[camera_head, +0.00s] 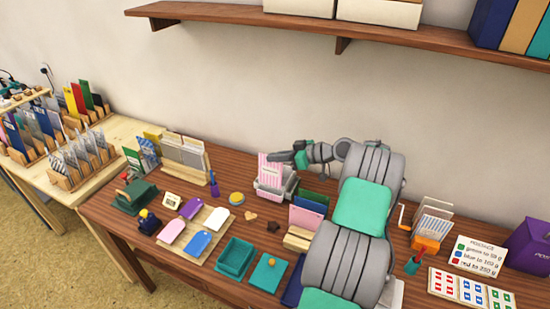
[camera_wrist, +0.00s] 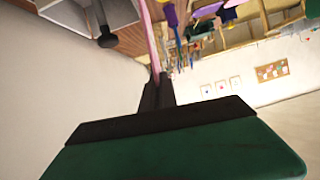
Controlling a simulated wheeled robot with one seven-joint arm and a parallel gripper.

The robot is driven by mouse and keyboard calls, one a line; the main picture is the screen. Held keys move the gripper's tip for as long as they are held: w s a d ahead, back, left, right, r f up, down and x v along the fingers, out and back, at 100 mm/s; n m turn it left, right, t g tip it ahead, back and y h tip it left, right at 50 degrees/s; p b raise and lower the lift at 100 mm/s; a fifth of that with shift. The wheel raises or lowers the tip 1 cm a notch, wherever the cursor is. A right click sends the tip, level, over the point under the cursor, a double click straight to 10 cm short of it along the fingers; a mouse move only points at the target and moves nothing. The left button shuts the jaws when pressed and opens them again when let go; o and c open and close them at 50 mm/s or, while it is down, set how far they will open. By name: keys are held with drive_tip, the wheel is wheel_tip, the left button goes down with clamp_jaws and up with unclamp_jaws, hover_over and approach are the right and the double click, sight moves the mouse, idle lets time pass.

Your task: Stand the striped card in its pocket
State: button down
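The pink striped card (camera_head: 270,170) stands nearly upright toward the back of the desk. My gripper (camera_head: 289,156) is at its upper right edge, with the arm reaching in from the right. In the wrist view the dark fingers (camera_wrist: 157,92) close on the card (camera_wrist: 150,40), which shows as a thin pink edge. A pale grey holder (camera_head: 275,194) is at the card's lower part. I cannot tell whether the card's foot is inside it or in front of it, or whether this is the pocket.
A wooden rack with cream cards (camera_head: 184,157) stands to the left. Pink and green cards (camera_head: 305,218) stand in a holder near my arm. A teal tray (camera_head: 236,258) and tag board (camera_head: 194,235) lie in front. A shelf (camera_head: 300,22) runs above.

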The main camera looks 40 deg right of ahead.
sight(275, 170)
drive_tip(key=shift+f+b, duration=2.35)
drive_tip(key=shift+f, duration=0.55)
drive_tip(key=c, duration=2.1)
unclamp_jaws()
drive_tip(key=o, duration=0.5)
drive_tip(key=shift+r, duration=0.15)
drive_tip(key=shift+r+p, duration=1.25)
drive_tip(key=shift+r, duration=1.65)
